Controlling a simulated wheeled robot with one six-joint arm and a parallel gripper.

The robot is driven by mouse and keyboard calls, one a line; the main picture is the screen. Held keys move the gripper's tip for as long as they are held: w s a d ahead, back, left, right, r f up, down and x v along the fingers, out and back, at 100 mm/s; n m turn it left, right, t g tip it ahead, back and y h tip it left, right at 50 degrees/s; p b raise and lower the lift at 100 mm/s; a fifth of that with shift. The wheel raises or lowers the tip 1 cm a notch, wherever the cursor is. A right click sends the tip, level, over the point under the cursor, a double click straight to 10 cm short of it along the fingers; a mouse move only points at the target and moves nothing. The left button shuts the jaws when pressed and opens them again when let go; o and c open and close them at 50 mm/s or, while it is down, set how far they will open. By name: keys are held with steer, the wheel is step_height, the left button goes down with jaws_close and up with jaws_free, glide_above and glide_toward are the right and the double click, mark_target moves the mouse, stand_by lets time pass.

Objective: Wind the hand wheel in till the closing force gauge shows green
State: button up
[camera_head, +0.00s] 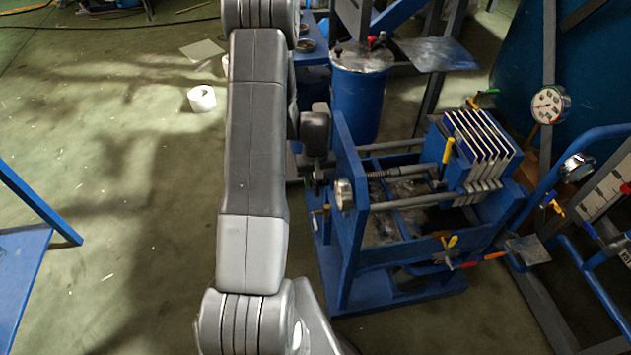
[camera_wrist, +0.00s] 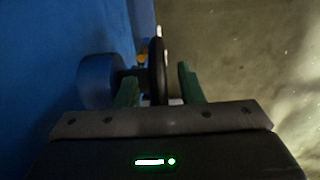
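The filter press has a blue frame (camera_head: 347,235) and stands right of my arm in the head view. In the wrist view the hand wheel (camera_wrist: 157,68) shows edge-on as a dark rim, beside a round blue part (camera_wrist: 97,82). My gripper (camera_wrist: 158,88) is open, with its two green fingers on either side of the rim. A gap shows between the right finger and the rim; I cannot tell whether the left one touches. In the head view my arm hides the wheel and fingertips. A small gauge (camera_head: 342,193) on the frame's end is too oblique to read.
The press plates (camera_head: 481,137) stand at the right of the frame, with valve handles around them. Another dial (camera_head: 549,104) is behind. A blue drum (camera_head: 357,95) stands behind the press. Open floor lies left, with a white roll (camera_head: 202,98) on it.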

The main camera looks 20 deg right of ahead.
steer(key=shift+c, duration=0.2)
jaws_close()
steer(key=t+b, duration=0.1)
steer(key=b, duration=0.1)
steer(key=shift+f+b, duration=0.2)
steer(key=shift+b, duration=0.2)
steer(key=t+b, duration=0.2)
steer(key=b, duration=0.5)
steer(key=shift+s+f+h, duration=0.15)
steer(key=shift+h, duration=0.25)
steer(key=t+b, duration=0.1)
steer(key=b, duration=0.2)
steer(key=shift+t+b, duration=0.3)
steer(key=shift+b, duration=0.7)
steer(key=b, duration=0.1)
steer(key=t+b, duration=0.1)
steer(key=b, duration=0.1)
steer(key=shift+s+r+h, duration=0.1)
steer(key=shift+r+h, duration=0.15)
steer(key=shift+h, duration=0.05)
